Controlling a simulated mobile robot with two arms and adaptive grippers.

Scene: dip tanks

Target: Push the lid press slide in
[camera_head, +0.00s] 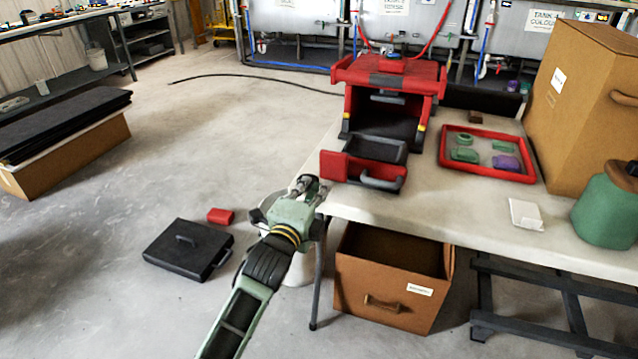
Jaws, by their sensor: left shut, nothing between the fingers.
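My left gripper (311,184) is shut and empty, at the table's left edge. It is just left of the slide's red front, with what looks like a small gap. My right gripper does not show.
On the white table (437,206) are a red tray (447,150) of green and purple pieces, a cardboard box (576,110), a green jar (609,210) and a white card (525,214). An open box (390,310) stands below. A black case (188,250) and a red block (220,215) lie on the floor.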

